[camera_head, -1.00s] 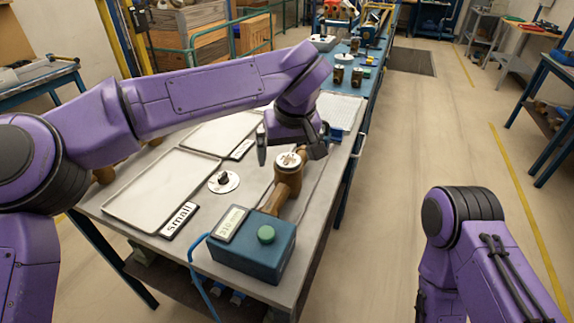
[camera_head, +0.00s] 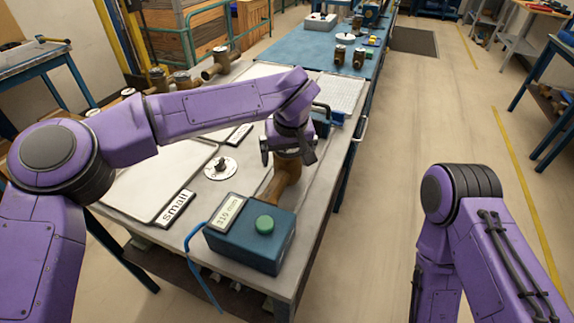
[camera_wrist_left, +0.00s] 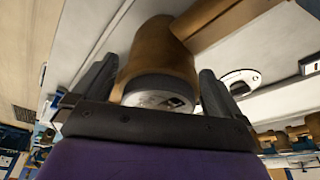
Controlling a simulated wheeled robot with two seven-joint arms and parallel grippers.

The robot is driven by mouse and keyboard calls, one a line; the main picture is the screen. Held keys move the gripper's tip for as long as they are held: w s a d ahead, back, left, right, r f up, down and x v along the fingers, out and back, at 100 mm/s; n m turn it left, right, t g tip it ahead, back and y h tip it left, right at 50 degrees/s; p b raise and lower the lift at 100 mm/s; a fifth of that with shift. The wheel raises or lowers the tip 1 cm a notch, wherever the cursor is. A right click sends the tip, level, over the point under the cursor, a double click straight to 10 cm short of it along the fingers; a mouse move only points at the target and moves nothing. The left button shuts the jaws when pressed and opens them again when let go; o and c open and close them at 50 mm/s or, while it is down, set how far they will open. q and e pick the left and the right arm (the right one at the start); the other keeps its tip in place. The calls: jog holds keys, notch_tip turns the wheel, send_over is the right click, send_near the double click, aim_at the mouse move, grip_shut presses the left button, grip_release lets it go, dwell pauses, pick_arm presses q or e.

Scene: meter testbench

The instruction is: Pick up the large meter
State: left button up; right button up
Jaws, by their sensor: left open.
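A brass meter (camera_head: 284,181) lies on the bench against the blue test box, its round head largely hidden by my left gripper in the head view. My left gripper (camera_head: 288,157) points down over the head, with a finger on either side. In the left wrist view the meter (camera_wrist_left: 160,62) and its round pale dial sit between the spread fingers of the left gripper (camera_wrist_left: 155,85). Small gaps show beside the meter, so the gripper looks open around it. My right arm shows at the lower right; its gripper is out of view.
The blue test box (camera_head: 250,245) has a display and green button. A tray with a "small" label (camera_head: 175,206) lies left, beside a round white plate (camera_head: 220,168). Several brass meters (camera_head: 220,63) stand at the back left, others (camera_head: 340,54) on the blue bench. The right aisle is clear.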

pick_arm(q)
grip_shut()
jog(key=shift+w+r, duration=0.15)
jog(key=shift+r, duration=0.05)
